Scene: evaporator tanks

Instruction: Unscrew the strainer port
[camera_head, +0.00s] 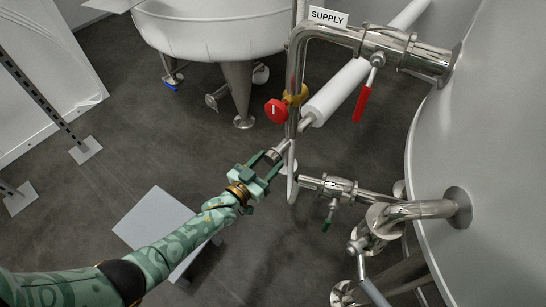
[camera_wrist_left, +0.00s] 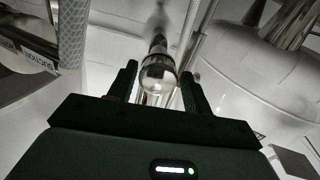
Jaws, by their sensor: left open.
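The strainer port (camera_head: 281,148) is a short shiny metal cylinder angling down and left from the vertical steel pipe. In the left wrist view its round end (camera_wrist_left: 158,75) appears between my two dark green fingers. My left gripper (camera_head: 267,161) is open, with its fingers on either side of the port's lower end. The port's end fills much of the gap, and I cannot tell whether either finger touches it. My right gripper is not in view.
A red-handled valve (camera_head: 276,110) sits on the pipe above the port. A steel valve with a green handle (camera_head: 327,222) is at lower right. A large tank (camera_head: 490,130) fills the right side.

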